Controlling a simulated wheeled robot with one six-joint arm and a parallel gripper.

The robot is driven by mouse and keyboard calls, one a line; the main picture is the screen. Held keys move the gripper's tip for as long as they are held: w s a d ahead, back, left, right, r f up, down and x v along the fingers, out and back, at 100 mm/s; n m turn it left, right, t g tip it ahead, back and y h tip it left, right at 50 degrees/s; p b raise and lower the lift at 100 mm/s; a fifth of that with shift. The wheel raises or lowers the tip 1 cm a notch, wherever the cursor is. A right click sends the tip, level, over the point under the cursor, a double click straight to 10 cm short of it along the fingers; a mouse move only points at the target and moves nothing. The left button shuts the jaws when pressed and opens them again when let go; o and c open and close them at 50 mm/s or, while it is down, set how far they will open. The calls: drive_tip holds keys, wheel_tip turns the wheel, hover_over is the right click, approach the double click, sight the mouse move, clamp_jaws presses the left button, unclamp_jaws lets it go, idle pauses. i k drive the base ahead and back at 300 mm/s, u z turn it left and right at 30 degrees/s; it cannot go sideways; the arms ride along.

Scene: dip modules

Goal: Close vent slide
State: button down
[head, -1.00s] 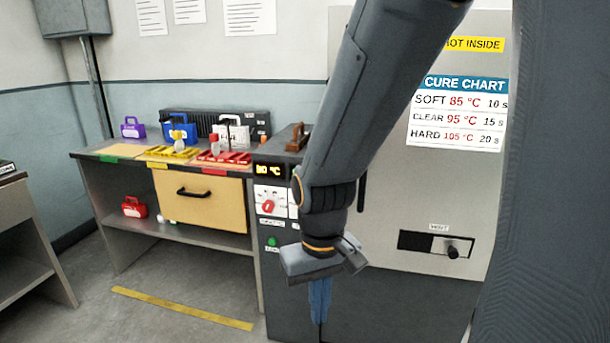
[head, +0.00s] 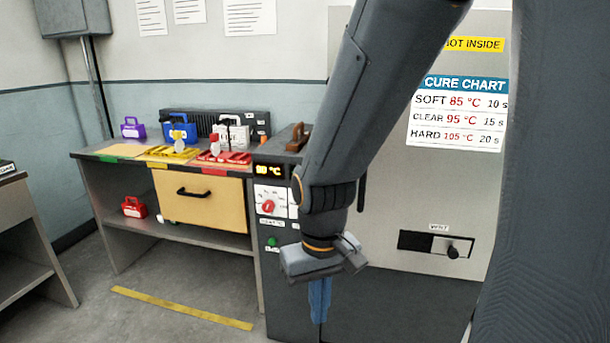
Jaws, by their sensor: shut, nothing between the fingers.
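The vent slide is a dark slot (head: 415,241) under a small white label on the front of the grey cabinet. Its round dark knob (head: 453,252) stands at the right end of the slot, on a light plate. The dark slot opening shows to the left of the knob. My gripper (head: 319,303) hangs pointing down, left of and lower than the slot, in front of the dark lower cabinet. Its blue fingers are shut with nothing between them. It is apart from the knob.
A control panel with a red dial (head: 268,206) and lit display (head: 271,171) is left of my arm. A cure chart (head: 458,113) hangs above the slot. Floor before the bench is clear.

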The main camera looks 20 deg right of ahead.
sight(455, 249)
drive_tip(key=z, duration=0.85)
drive_tip(key=i, duration=0.35)
drive_tip(key=z, duration=0.95)
